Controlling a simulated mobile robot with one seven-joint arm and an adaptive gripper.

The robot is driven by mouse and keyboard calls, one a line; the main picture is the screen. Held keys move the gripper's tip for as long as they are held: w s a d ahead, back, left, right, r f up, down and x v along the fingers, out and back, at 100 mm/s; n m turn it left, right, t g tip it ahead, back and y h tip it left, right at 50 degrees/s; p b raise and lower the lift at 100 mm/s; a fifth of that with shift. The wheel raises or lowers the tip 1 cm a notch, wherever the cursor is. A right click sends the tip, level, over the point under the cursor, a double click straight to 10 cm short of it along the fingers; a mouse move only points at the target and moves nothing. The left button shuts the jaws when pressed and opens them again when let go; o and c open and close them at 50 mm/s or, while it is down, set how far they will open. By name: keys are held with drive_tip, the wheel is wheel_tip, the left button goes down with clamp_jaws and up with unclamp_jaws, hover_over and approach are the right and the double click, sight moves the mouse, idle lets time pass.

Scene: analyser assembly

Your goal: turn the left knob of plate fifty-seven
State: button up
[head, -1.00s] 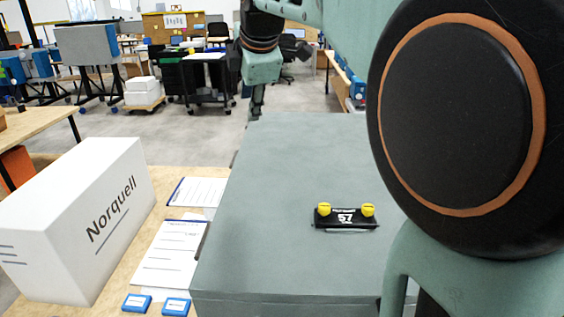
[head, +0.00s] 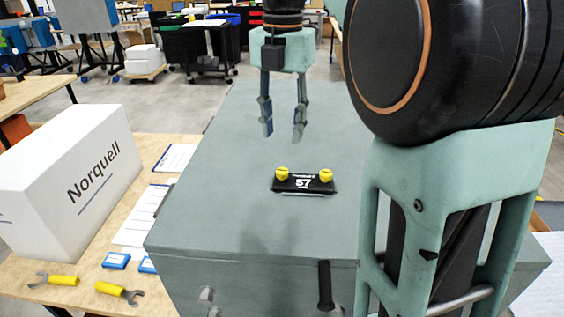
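The black plate marked 57 (head: 303,184) lies on top of the grey-green analyser housing (head: 215,200). Two yellow knobs stand at its far edge, the left knob (head: 282,173) and the right knob (head: 326,175). My gripper (head: 283,138) hangs pointing down above the housing, beyond the plate and apart from the knobs. Its two fingers are spread, with nothing between them. My arm covers the right part of the housing.
A white Norquell box (head: 65,185) stands on the wooden table at left. Papers (head: 140,216), small blue boxes (head: 116,261) and two yellow-handled wrenches (head: 62,281) lie beside the housing. The housing top around the plate is clear.

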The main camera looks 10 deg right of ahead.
sight(282, 170)
wheel_tip(282, 170, down, 10)
drive_tip(key=shift+r+b, duration=0.1)
drive_tip(key=shift+b, duration=0.35)
clamp_jaws()
